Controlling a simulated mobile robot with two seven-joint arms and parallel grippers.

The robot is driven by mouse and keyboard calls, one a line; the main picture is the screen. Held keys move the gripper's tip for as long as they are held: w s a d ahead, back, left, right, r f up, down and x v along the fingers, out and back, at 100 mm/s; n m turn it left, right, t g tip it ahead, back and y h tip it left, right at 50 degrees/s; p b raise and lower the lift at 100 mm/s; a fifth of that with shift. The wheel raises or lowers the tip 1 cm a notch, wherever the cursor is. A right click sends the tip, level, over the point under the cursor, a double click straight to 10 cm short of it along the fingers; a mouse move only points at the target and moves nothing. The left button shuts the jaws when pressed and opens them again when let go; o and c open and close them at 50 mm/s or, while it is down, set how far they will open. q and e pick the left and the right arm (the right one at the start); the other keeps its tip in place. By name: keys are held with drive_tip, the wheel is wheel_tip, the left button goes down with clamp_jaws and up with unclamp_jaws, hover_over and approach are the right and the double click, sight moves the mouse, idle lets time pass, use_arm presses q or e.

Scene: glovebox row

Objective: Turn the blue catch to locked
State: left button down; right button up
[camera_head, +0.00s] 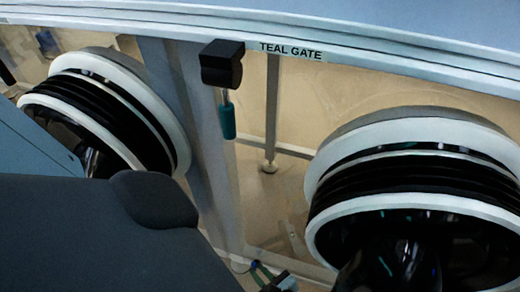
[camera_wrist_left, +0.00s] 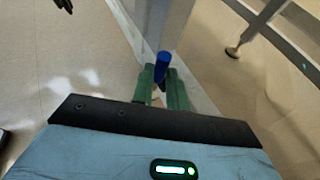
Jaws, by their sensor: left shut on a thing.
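The blue catch shows in the left wrist view as a short blue handle (camera_wrist_left: 162,62), its upper end standing up between my green fingers beside a pale upright post. My left gripper (camera_wrist_left: 161,80) is shut on this handle, with one finger on each side. In the head view my left gripper (camera_head: 262,271) is small, low at the bottom edge near the foot of the post. My right gripper is not in view.
A different catch with a black block and teal handle (camera_head: 228,120) hangs on the upper rail beside the label TEAL GATE (camera_head: 290,50). Large round glove ports stand left (camera_head: 160,125) and right (camera_head: 330,155). A frame leg with a foot (camera_wrist_left: 233,51) stands to the right.

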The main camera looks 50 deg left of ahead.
use_arm(q)
drive_tip(key=shift+a, duration=0.1)
drive_tip(key=c, duration=1.7)
unclamp_jaws()
